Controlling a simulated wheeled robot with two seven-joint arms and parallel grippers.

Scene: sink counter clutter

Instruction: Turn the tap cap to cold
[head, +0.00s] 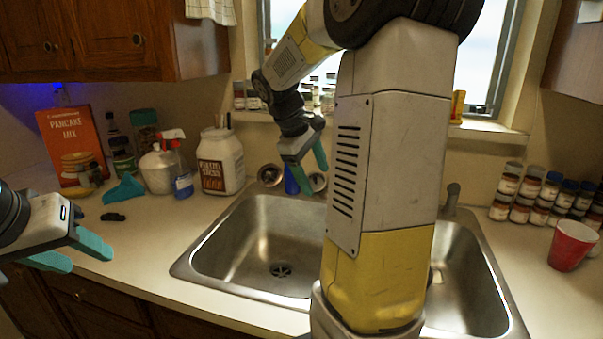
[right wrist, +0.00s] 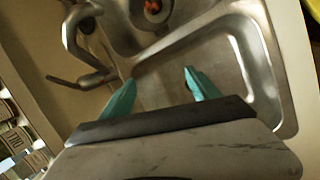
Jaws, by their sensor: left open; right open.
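The metal tap (right wrist: 82,45) shows in the right wrist view, with a curved spout and a lever-like part (right wrist: 78,80) beside its base. I cannot make out its cap or the cold mark. In the head view my right arm hides most of the tap area; a short grey post (head: 452,196) shows right of the arm. My right gripper (head: 317,181) is open and empty above the back of the sink. Its fingers (right wrist: 159,77) are apart, and the tap is to their left in the wrist view. My left gripper (head: 92,256) is open and empty at the counter's left.
A double steel sink (head: 215,245) fills the middle. A pancake mix box (head: 72,140), a spray bottle (head: 183,185) and a white jar (head: 222,160) stand at left. A red cup (head: 572,245) and several spice jars (head: 521,190) stand at right.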

